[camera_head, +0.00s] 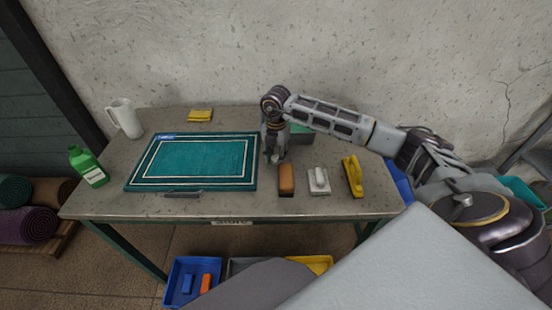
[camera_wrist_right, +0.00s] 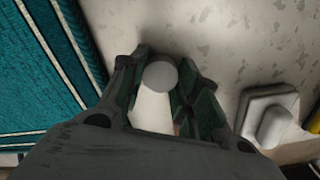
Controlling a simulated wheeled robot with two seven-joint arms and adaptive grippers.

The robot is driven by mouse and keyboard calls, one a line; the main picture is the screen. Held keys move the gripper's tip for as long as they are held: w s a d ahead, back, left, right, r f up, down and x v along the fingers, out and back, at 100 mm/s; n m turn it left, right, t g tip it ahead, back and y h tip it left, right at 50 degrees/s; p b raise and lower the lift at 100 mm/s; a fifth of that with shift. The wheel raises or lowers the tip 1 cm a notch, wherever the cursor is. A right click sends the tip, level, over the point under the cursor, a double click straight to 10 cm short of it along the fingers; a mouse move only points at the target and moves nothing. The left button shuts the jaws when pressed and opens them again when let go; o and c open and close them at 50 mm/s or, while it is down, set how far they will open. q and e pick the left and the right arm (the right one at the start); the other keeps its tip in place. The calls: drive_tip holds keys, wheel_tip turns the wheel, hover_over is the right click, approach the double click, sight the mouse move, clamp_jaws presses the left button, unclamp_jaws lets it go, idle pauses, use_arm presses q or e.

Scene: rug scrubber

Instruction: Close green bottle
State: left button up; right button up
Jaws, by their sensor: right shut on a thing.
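The green bottle (camera_head: 88,167) stands upright at the left end of the table, with a white label on its side. Its neck is too small to tell whether a cap is on it. My right gripper (camera_head: 272,158) is far to the right of the bottle, pointing down just past the rug's right edge. In the right wrist view, its fingers (camera_wrist_right: 170,95) are shut on a pale, round-ended thing (camera_wrist_right: 158,78). I cannot tell for sure what this thing is. My left gripper is not in view.
A teal rug (camera_head: 195,163) lies between bottle and gripper, with a dark tool (camera_head: 183,194) at its front edge. A white jug (camera_head: 125,118) and yellow cloth (camera_head: 200,115) stand behind. An orange-brown brush (camera_head: 286,180), white scrubber (camera_head: 318,181) and yellow brush (camera_head: 352,177) lie front right.

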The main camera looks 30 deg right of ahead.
sight(276, 158)
wheel_tip(276, 158, up, 8)
drive_tip(key=shift+f, duration=0.1)
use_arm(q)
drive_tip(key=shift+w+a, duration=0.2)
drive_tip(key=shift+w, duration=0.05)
use_arm(e)
drive_tip(key=shift+r, duration=0.8)
